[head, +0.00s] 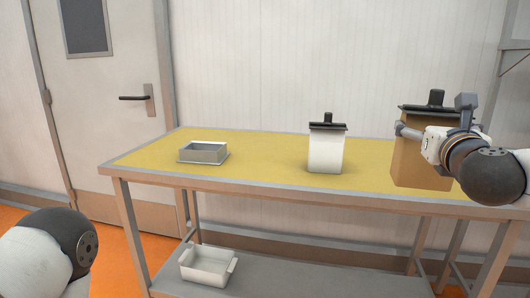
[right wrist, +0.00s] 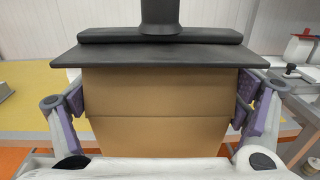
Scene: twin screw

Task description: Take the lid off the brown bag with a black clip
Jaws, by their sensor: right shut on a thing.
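The brown bag (head: 408,167) stands upright at the right end of the table. It fills the middle of the right wrist view (right wrist: 160,115). Its black clip (head: 436,104) sits along the top of the bag and also shows in the right wrist view (right wrist: 160,52). My right gripper (right wrist: 161,108) is shut on the brown bag, with purple pads against its left and right sides just below the clip. In the head view my right gripper (head: 427,133) partly hides the bag's right side. Of my left arm only a rounded link shows at lower left; the left gripper is out of view.
A white bag with a black clip (head: 326,151) stands mid-table. A grey open tray (head: 203,153) sits on the yellow tabletop (head: 262,165) at the left. A white bin (head: 207,267) is on the lower shelf. The tabletop between tray and white bag is clear.

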